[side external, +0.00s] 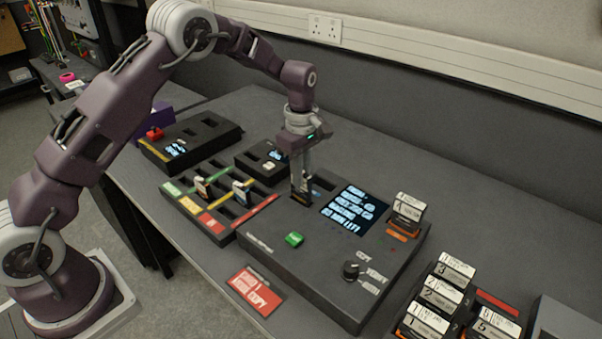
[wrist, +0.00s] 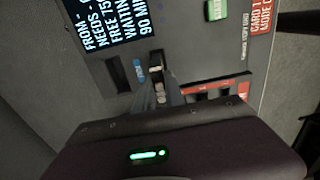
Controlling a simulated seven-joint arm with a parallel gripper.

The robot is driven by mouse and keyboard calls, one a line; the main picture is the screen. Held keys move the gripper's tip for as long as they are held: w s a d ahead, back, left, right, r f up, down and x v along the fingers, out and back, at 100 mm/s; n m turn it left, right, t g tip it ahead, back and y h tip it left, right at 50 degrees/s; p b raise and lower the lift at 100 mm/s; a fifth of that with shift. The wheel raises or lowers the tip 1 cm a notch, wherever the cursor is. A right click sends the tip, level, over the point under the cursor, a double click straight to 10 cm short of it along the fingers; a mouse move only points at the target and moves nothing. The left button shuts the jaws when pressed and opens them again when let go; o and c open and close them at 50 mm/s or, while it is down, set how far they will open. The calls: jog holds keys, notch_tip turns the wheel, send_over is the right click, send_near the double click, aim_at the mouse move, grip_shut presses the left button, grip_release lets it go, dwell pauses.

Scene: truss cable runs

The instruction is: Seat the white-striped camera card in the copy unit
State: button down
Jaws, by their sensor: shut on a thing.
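The copy unit (side external: 325,260) is a dark grey box with a lit screen (side external: 355,210), a green button (side external: 294,239) and a knob (side external: 351,269). My gripper (side external: 301,190) points straight down at a slot on its top, left of the screen. Its fingers are shut on a small dark card (side external: 300,198), mostly hidden between them. I cannot make out a white stripe on it or how deep it sits. In the wrist view the fingertips (wrist: 160,92) are close to the unit's top, beside a blue label. An empty slot (wrist: 117,75) is next to them.
A card rack (side external: 217,205) with coloured strips holds two upright cards (side external: 202,187) left of the unit. Drives stand in the unit's right side (side external: 408,207) and in a holder (side external: 440,295) at lower right. A red-labelled sign (side external: 255,288) lies in front.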

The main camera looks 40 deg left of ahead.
jog(key=shift+f, duration=1.5)
dwell(1.2)
jog(key=c, duration=1.3)
grip_release()
jog(key=shift+o, duration=0.2)
jog(key=shift+o, duration=1.2)
jog(key=shift+r, duration=0.1)
jog(key=shift+r, duration=3.65)
